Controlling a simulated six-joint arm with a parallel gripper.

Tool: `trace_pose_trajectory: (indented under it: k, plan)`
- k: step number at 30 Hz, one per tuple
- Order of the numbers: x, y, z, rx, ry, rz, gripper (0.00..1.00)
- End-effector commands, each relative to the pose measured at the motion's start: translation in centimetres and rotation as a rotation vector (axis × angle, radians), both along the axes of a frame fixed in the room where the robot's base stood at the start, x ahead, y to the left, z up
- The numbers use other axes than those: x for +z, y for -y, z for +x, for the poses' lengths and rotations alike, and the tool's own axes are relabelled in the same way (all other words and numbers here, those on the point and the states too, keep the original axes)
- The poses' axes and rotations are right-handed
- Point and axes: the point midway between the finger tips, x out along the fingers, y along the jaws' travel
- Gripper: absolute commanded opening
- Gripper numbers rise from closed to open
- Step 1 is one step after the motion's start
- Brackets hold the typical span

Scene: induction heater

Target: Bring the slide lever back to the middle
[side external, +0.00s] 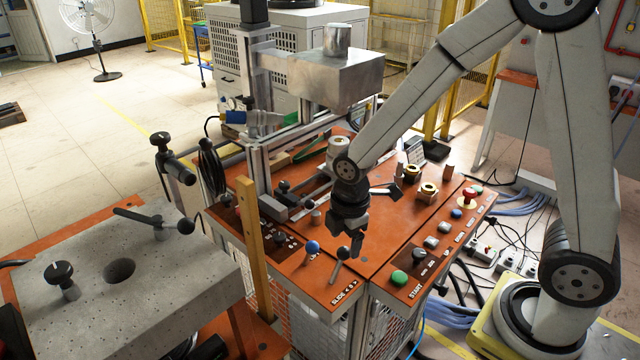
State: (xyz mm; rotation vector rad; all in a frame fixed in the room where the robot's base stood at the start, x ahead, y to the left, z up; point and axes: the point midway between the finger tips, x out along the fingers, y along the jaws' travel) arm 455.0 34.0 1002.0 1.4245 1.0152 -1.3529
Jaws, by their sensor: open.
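The slide lever (339,268) has a dark ball knob on a thin metal rod. It stands at the front edge of the orange console, behind a label reading SLIDE, and its rod leans slightly right in the side external view. My gripper (346,238) points down just above and behind the knob and is open, with nothing seen between its fingers. The fingertips and knob overlap in this view, so I cannot tell whether they touch.
A blue-knobbed lever (312,247) stands close to the left. A green START button (399,278) and a dark rotary knob (419,256) are to the right. Brass fittings (428,190) sit behind.

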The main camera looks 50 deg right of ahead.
Motion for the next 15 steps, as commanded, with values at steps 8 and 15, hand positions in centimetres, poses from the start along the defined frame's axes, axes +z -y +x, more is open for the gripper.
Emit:
trace_pose_trajectory:
  k: [8,15]
  plan:
    - [-2.9,0.1,0.1,0.000,-0.002,0.000,0.78]
    - [-5.0,0.1,0.3,-0.001,-0.001,0.000,0.78]
